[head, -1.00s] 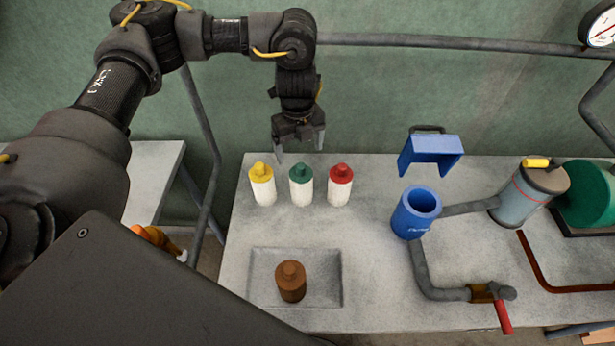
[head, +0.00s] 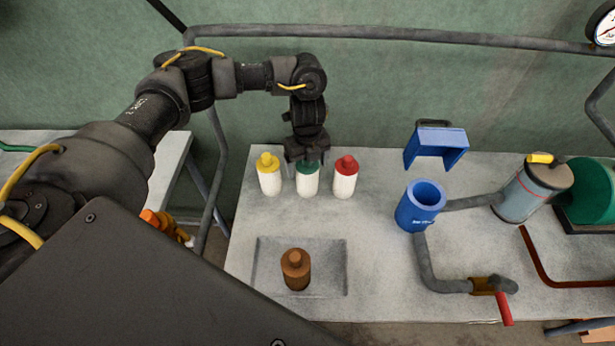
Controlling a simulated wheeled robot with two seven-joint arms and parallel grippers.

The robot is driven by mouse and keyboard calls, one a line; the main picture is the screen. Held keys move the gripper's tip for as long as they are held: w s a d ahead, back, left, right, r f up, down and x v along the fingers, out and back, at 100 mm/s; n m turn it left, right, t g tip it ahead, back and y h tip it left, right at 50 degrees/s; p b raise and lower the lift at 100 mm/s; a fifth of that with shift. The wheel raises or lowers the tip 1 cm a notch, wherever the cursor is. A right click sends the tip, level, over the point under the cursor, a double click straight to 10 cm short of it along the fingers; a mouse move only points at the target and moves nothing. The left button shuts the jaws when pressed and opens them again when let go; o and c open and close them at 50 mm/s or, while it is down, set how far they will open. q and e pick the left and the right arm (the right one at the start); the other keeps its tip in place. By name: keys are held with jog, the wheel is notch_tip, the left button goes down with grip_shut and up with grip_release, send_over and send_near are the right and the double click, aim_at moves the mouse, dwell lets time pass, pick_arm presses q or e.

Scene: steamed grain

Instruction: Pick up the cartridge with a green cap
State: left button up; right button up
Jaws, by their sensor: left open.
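The cartridge with a green cap (head: 307,184) stands upright on the grey table, between the yellow-capped cartridge (head: 270,178) and the red-capped cartridge (head: 345,180). Its body is white. My left gripper (head: 308,163) is right at the green cap from behind and above, and partly hides the top of the cap. The jaws are open. I cannot tell whether the fingers touch the cap. My right gripper is out of view.
A brown bottle (head: 296,270) stands in a shallow tray (head: 333,288) in front. A blue cylinder (head: 418,207) with a pipe, a blue bracket (head: 437,146) and a grey canister (head: 525,195) are to the right. The two neighbouring cartridges stand close on both sides.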

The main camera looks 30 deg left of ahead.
pick_arm(q)
jog(key=shift+s, duration=0.1)
jog(key=shift+f, duration=0.1)
jog(key=c, duration=1.5)
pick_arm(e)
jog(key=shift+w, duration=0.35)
